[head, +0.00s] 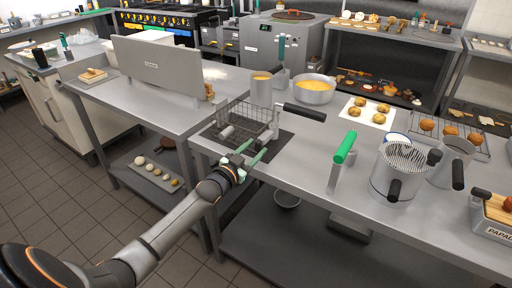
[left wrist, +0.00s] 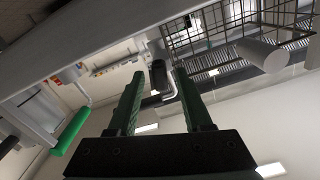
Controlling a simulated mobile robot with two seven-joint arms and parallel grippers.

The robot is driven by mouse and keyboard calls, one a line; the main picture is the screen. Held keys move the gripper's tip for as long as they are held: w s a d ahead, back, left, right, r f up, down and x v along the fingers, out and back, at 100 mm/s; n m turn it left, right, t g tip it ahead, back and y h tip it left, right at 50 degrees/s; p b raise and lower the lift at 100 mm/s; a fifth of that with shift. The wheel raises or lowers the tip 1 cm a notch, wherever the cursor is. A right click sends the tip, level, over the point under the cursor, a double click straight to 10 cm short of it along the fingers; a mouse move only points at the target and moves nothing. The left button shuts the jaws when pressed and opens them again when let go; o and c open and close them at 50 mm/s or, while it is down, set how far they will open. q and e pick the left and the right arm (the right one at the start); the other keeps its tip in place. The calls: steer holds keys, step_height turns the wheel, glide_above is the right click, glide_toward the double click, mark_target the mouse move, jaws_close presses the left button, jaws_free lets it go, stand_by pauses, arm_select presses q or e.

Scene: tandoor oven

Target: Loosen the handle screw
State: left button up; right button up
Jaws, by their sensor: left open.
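A wire basket (head: 246,117) stands on the steel worktable, with a black handle (head: 303,111) reaching out to the right. A short grey cylinder (head: 226,131) sits at its near left side; it also shows in the left wrist view (left wrist: 262,55). I cannot make out a handle screw for certain. My left gripper (head: 250,154) is open and empty at the table's front edge, just in front of the basket. In the left wrist view its two green fingers (left wrist: 164,88) are spread, with a black grip (left wrist: 158,75) on a bent metal rod beyond them. My right gripper is not in view.
A green-handled tool (head: 345,148) and a steel pot (head: 394,173) stand to the right. A pan of yellow liquid (head: 314,90) and a paper with fried pieces (head: 367,111) are behind. The tabletop between basket and green-handled tool is clear.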

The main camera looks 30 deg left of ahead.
arm_select(q)
steer(key=s+p, duration=0.4)
steer(key=s, duration=0.2)
steer(key=shift+s, duration=0.4)
steer(key=s+d+f+g, duration=0.3)
steer(key=s+d+f, duration=0.3)
steer(key=s+d, duration=0.1)
steer(key=s+d+f+n+g+h, duration=0.1)
steer(key=s+d+f+g, duration=0.2)
steer(key=s+d+f, duration=0.3)
steer(key=s+d+f+g+h, duration=0.1)
steer(key=s+d+f, duration=0.5)
steer(key=s, duration=0.7)
steer(key=shift+s+d+g, duration=0.2)
steer(key=shift+d+g, duration=0.7)
steer(key=shift+d, duration=0.15)
